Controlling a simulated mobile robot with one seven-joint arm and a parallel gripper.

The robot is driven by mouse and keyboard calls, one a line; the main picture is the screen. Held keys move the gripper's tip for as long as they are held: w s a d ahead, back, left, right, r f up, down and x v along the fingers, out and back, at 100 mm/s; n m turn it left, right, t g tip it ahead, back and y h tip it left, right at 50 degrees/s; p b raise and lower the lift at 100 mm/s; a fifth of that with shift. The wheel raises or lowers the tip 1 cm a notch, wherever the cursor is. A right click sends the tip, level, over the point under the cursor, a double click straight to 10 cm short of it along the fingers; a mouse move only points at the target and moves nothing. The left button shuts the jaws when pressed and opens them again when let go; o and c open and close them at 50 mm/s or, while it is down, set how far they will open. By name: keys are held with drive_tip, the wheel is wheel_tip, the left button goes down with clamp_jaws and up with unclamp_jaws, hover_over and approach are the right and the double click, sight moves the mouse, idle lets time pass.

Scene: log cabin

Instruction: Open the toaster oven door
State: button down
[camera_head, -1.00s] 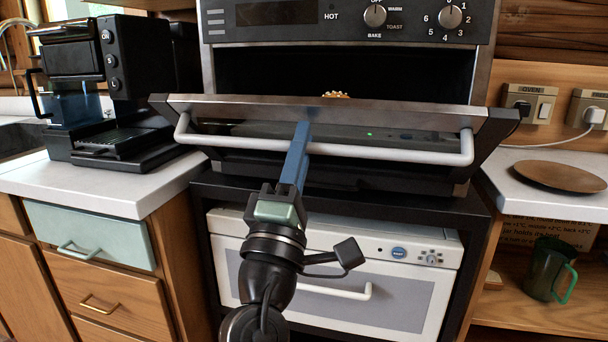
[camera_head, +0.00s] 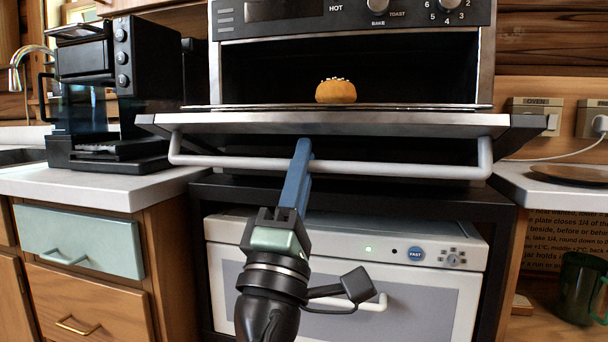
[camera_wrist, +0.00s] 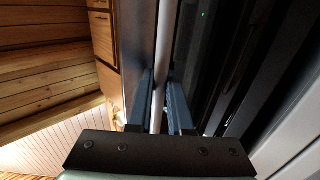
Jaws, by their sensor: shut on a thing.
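The toaster oven (camera_head: 228,70) stands in the middle of the head view. Its door (camera_head: 340,122) is folded down to about level, with its top edge toward me. The white bar handle (camera_head: 400,169) runs along the door's front. My gripper (camera_head: 304,150) is shut on the handle left of its middle. In the wrist view the handle (camera_wrist: 160,75) passes between the two blue fingers (camera_wrist: 161,95). A round bun-like food item (camera_head: 336,91) sits inside the open oven.
A white appliance (camera_head: 310,228) with its own handle sits on the shelf below. A black coffee machine (camera_head: 140,60) stands on the left counter (camera_head: 100,186). A brown plate (camera_head: 575,174) lies on the right counter, and a green mug (camera_head: 580,288) sits below it.

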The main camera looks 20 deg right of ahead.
drive_tip(key=shift+f+b, duration=1.2)
drive_tip(key=shift+f, duration=0.4)
drive_tip(key=c, duration=0.8)
unclamp_jaws()
drive_tip(key=shift+w+d, duration=0.1)
drive_tip(key=shift+c, duration=0.2)
drive_tip(key=b+v, duration=0.2)
drive_tip(key=v, duration=1.1)
drive_tip(key=shift+r, duration=0.1)
